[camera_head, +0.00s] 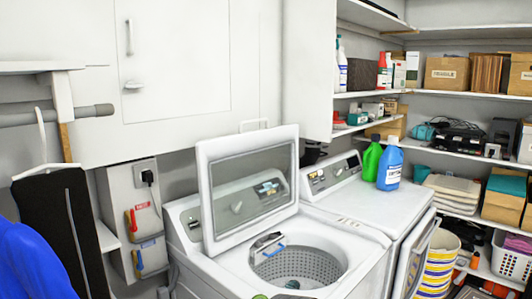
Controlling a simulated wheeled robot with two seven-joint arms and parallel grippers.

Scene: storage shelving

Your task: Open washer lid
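The white top-loading washer (345,245) stands in the lower middle of the head view. Its lid (207,205), a white frame around a glass panel (250,190), is raised and stands nearly upright, leaning back toward the control panel. The top opening is uncovered and shows the perforated metal drum (310,265). A grey part with a blue piece (268,248) sits at the drum's rim. Something dark teal lies in the drum, too small to identify. Neither of my grippers shows, so I cannot see where they are relative to the lid.
A second white machine (375,200) stands to the right, with a green bottle (372,160) and a blue bottle (390,165) on top. Its front door (416,262) appears open. Loaded shelves (460,150) line the right wall. Dark clothing (62,230) hangs at left.

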